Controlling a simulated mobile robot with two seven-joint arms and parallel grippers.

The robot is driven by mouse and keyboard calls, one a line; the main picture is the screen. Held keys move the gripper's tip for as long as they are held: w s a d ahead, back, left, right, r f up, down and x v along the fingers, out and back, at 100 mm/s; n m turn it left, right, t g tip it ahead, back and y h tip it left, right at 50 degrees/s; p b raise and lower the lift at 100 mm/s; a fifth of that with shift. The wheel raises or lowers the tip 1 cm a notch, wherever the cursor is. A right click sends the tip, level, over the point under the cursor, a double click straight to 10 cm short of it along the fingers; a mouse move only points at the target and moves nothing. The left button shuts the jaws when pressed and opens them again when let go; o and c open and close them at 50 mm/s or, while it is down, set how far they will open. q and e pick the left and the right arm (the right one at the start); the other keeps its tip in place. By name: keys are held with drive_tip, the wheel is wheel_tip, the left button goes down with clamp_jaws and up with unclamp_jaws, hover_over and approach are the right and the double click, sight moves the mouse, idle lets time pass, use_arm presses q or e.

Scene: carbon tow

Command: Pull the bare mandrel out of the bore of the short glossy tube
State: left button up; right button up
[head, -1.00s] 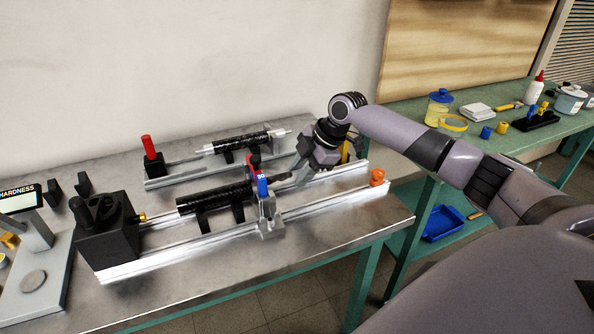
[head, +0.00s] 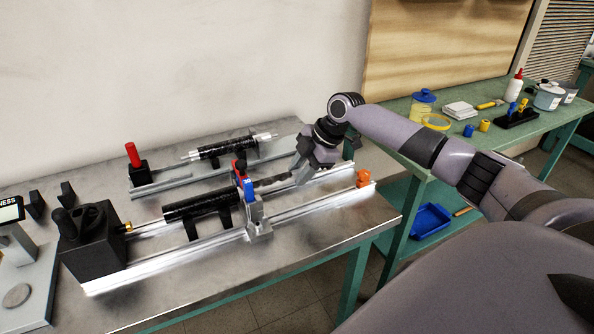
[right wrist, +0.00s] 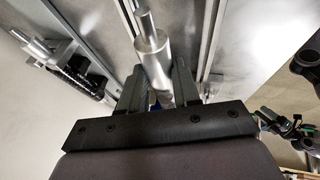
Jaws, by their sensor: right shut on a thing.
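The glossy black tube (head: 190,208) lies along the front rail on dark supports, left of a blue and red clamp post (head: 250,196). The mandrel (head: 272,182) shows as a rod right of the clamp, in line with the tube. My right gripper (head: 298,177) is shut on the mandrel's right end. In the right wrist view the silver mandrel end (right wrist: 154,62), with a thinner stub, sits between both fingers. How much mandrel is still inside the bore is hidden. My left gripper is not in view.
A black headstock (head: 92,240) stands at the rail's left end, an orange block (head: 363,178) at its right. Behind is a second rail with another black tube (head: 228,149) and a red-handled post (head: 133,155). A green bench (head: 450,140) with jars stands right.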

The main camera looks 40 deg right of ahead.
drive_tip(key=shift+s+d, duration=0.25)
drive_tip(key=shift+d, duration=0.7)
drive_tip(key=shift+s+d, duration=0.2)
drive_tip(key=shift+d, duration=0.7)
drive_tip(key=shift+d, duration=0.1)
drive_tip(key=shift+s+d, duration=0.2)
drive_tip(key=shift+d, duration=0.5)
drive_tip(key=shift+s+d, duration=0.15)
drive_tip(key=shift+d, duration=0.5)
drive_tip(key=shift+s+d, duration=0.15)
drive_tip(key=shift+d, duration=0.6)
drive_tip(key=shift+s+d, duration=0.2)
drive_tip(key=shift+d, duration=0.55)
drive_tip(key=shift+s+d+b, duration=0.15)
drive_tip(key=shift+s+d, duration=0.05)
drive_tip(key=shift+d, duration=0.55)
drive_tip(key=shift+s+d+b, duration=0.15)
drive_tip(key=shift+d, duration=0.55)
